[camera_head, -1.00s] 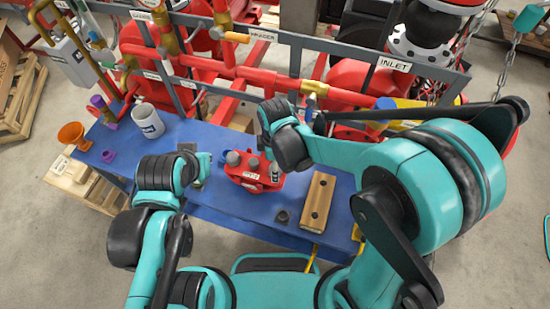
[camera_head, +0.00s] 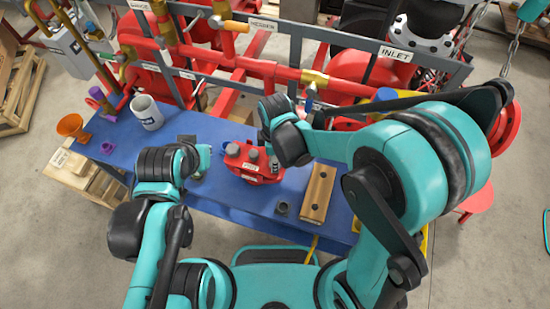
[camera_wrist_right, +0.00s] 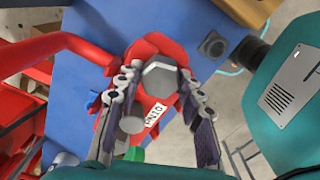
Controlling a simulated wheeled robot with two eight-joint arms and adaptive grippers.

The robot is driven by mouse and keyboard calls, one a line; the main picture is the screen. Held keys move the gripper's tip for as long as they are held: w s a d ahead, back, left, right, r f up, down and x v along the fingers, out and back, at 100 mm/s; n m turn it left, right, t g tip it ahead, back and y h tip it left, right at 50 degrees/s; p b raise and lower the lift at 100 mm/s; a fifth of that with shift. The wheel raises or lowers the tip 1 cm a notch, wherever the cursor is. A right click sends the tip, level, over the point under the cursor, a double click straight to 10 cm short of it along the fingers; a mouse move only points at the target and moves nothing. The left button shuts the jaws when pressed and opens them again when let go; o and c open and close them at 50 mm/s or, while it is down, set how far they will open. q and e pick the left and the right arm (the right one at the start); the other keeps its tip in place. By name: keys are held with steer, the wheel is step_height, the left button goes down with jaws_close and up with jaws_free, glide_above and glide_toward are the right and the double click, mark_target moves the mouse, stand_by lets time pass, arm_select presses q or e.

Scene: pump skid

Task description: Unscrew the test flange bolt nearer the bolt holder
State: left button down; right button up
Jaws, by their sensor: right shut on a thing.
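The red test flange (camera_head: 243,175) stands on the blue bench with a white label and grey bolts on top; it also shows in the right wrist view (camera_wrist_right: 139,50). My right gripper (camera_head: 274,165) reaches down over its right side. In the right wrist view, my right gripper's two fingers (camera_wrist_right: 160,98) are around a grey hex bolt head (camera_wrist_right: 160,77), shut on it. Whether this bolt is still seated is hidden. A wooden block with two holes, likely the bolt holder (camera_head: 319,190), lies just right of the flange.
A white mug (camera_head: 147,113), an orange funnel (camera_head: 72,127) and a purple part (camera_head: 107,148) stand on the left of the bench (camera_head: 225,205). Red pipes and a grey frame with an INLET label (camera_head: 396,54) rise behind.

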steer(key=n, duration=0.4)
steer(key=shift+f+b, duration=0.1)
steer(key=shift+b, duration=0.3)
steer(key=n, duration=0.3)
steer(key=shift+n, duration=0.3)
steer(key=n+b, duration=0.1)
steer(key=n, duration=0.6)
steer(key=o, duration=1.3)
steer(key=shift+c, duration=0.2)
steer(key=shift+r, duration=0.2)
step_height(320, 180, up, 12)
